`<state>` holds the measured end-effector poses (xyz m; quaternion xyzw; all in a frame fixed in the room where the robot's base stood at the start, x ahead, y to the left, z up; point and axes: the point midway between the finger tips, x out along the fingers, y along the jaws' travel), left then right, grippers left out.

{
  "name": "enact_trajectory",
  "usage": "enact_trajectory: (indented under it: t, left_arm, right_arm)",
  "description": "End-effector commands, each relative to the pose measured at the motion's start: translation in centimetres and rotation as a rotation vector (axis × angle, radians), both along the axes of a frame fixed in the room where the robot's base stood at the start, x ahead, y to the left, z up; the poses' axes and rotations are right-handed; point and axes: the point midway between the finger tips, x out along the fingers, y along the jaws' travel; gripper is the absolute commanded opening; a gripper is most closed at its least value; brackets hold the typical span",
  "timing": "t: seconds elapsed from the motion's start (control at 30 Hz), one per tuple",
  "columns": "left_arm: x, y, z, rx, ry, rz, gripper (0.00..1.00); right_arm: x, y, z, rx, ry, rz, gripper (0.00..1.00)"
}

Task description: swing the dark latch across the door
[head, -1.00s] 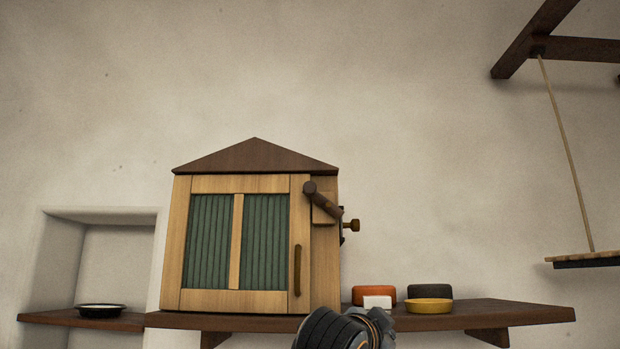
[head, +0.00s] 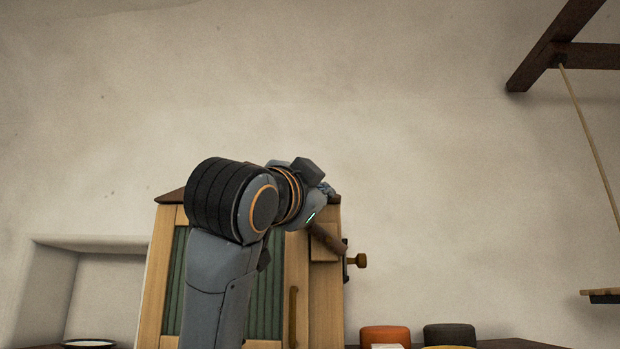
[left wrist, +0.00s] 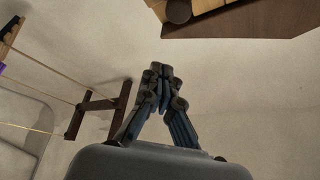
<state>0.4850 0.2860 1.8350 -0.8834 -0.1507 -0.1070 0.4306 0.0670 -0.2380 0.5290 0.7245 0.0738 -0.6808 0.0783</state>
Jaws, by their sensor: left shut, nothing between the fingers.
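The wooden cabinet (head: 155,272) has a door with green ribbed panels (head: 267,290) and a brown handle (head: 293,316); the door looks shut. The dark latch (head: 328,240) slants down to the right at the door's right edge, its upper end hidden behind my left arm. My left gripper (head: 326,189) is in front of the cabinet's upper right, mostly hidden by its wrist. In the left wrist view, its fingers (left wrist: 162,74) are shut and empty, with a dark round part (left wrist: 178,11), probably the latch's end, beyond them, apart. My right gripper is out of view.
Orange (head: 384,335) and dark (head: 449,335) containers stand to the right on the shelf. A dish (head: 89,343) is in the left niche.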

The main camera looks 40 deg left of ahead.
Motion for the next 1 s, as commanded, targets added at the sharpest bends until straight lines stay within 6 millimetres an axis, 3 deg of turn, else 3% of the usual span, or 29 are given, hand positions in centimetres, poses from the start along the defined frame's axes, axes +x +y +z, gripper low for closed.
enact_trajectory:
  t: [0.03, 0.2, 0.33, 0.5, 1.0]
  left_arm:
    - [1.2, 0.3, 1.0, -0.002, 0.005, 0.002, 0.00]
    - [4.1, 1.0, 1.6, -0.001, 0.002, 0.002, 0.00]
    - [3.3, 2.5, -0.1, -0.001, 0.000, 0.003, 0.00]
    - [2.9, 3.3, -1.2, -0.001, -0.001, 0.000, 0.00]
    - [2.8, 3.4, -1.6, -0.015, -0.010, -0.002, 0.00]
  right_arm:
    - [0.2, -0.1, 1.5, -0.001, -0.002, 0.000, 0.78]
    - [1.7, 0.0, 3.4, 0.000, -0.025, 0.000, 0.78]
    - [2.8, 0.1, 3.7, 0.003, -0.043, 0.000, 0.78]
    - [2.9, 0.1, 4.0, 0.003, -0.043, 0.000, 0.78]
    - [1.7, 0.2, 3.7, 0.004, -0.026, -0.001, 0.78]
